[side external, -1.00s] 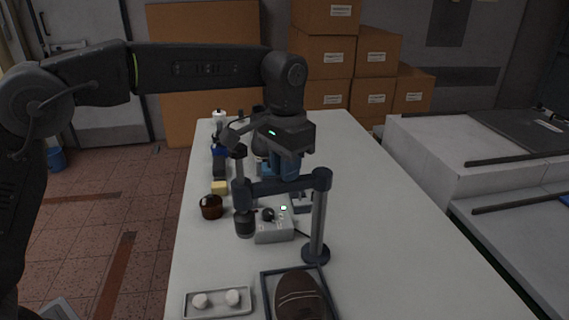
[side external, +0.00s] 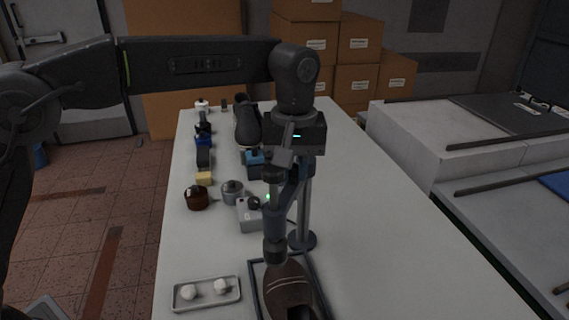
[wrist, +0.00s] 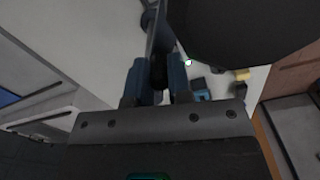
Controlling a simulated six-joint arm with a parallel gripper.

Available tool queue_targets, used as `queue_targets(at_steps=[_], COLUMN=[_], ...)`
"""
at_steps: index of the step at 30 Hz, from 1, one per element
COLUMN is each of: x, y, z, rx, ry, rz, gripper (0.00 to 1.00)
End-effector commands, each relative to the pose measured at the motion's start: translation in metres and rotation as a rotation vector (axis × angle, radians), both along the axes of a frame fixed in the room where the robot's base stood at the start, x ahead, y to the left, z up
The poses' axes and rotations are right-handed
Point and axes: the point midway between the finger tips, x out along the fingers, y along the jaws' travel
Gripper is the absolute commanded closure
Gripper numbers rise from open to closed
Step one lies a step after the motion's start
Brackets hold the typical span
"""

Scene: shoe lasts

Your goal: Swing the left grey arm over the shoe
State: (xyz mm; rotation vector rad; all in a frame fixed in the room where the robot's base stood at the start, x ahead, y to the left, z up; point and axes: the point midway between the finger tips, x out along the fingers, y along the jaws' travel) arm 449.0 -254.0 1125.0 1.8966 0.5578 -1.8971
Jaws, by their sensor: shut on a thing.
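The grey swing arm (side external: 276,212) is a dark blue-grey beam on an upright post (side external: 305,205) with a round base (side external: 303,241). The beam now points toward the camera, and the dark cylindrical head (side external: 275,250) at its free end hangs at the far end of the brown shoe (side external: 290,284), seemingly above it. I cannot tell if they touch. The shoe lies in a dark-framed tray (side external: 256,285). My gripper (side external: 298,168) is shut on the beam from above, partly hidden behind it. In the wrist view my gripper's blue fingers (wrist: 159,78) close around the dark arm.
A small tray (side external: 207,302) with two white round pieces lies left of the shoe. A grey box (side external: 249,216), a brown pot (side external: 196,198), a metal pot (side external: 232,191), a yellow block (side external: 204,178) and a black shoe (side external: 247,127) stand further back. The table's right side is clear.

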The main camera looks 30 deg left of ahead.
Motion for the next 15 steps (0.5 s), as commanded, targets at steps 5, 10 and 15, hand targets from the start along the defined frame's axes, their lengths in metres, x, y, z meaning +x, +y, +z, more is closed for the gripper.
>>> queue_targets(at_steps=[5, 10, 15], x=[0.0022, 0.0032, 0.0038], y=[-0.0069, -0.0103, -0.0117], z=[-0.0002, -0.0001, -0.0001], rx=[-0.001, -0.001, -0.001], ry=[-0.002, -0.003, -0.003], rz=[0.088, 0.139, 0.161], gripper=[1.00, 1.00, 1.00])
